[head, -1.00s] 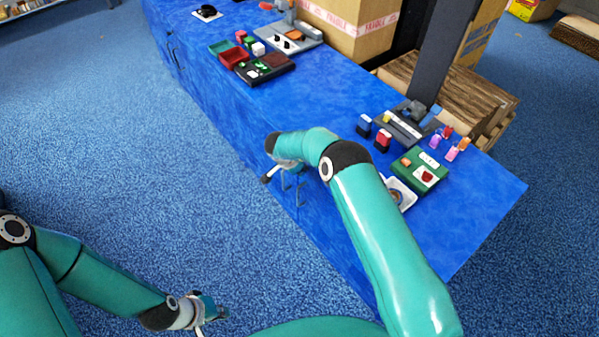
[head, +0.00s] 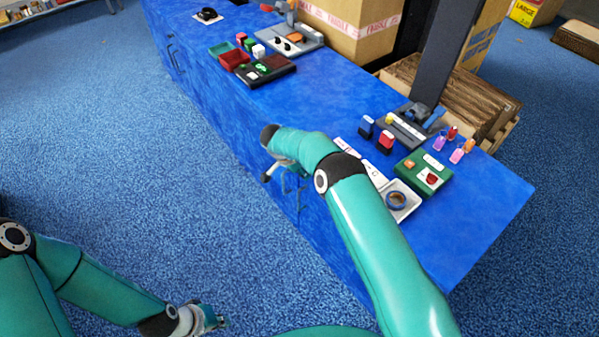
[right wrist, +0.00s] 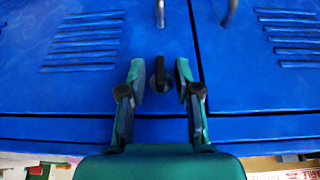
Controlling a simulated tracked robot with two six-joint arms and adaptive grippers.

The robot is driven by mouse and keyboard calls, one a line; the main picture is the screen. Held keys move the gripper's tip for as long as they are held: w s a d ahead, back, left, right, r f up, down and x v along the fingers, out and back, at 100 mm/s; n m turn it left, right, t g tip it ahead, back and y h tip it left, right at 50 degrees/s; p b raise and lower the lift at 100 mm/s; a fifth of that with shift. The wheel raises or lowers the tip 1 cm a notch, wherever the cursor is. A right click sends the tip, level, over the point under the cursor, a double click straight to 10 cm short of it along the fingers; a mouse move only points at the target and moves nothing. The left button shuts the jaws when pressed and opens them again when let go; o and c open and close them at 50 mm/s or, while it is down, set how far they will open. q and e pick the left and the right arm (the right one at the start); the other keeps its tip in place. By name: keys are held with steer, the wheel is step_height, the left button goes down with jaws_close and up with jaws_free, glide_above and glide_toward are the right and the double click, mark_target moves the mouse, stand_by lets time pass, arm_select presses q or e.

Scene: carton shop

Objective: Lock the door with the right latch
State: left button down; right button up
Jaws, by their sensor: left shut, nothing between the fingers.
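The blue cabinet door (right wrist: 80,85) shows in the right wrist view, with slatted vents and a metal handle (right wrist: 159,12). A dark latch lever (right wrist: 160,72) stands upright in that picture, on the door close to the seam. My right gripper (right wrist: 161,82) is open, with one finger on each side of the lever; whether a finger touches it I cannot tell. In the head view my right arm reaches to the cabinet front and hides the latch. My left gripper (head: 213,319) is shut and empty, low over the floor, away from the cabinet.
A second door (right wrist: 260,75) with its own handle (right wrist: 230,12) lies right of the seam. The blue counter top (head: 330,100) bears trays, stamps, a green box (head: 422,173) and a white tray (head: 411,208) with a tape roll. The carpet (head: 150,180) left of the cabinet is clear.

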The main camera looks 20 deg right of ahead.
steer(key=shift+a, duration=0.2)
steer(key=shift+s+a+r, duration=0.1)
steer(key=shift+a+r, duration=0.1)
steer(key=shift+r, duration=0.25)
steer(key=v, duration=1.1)
steer(key=shift+s+d+f, duration=0.1)
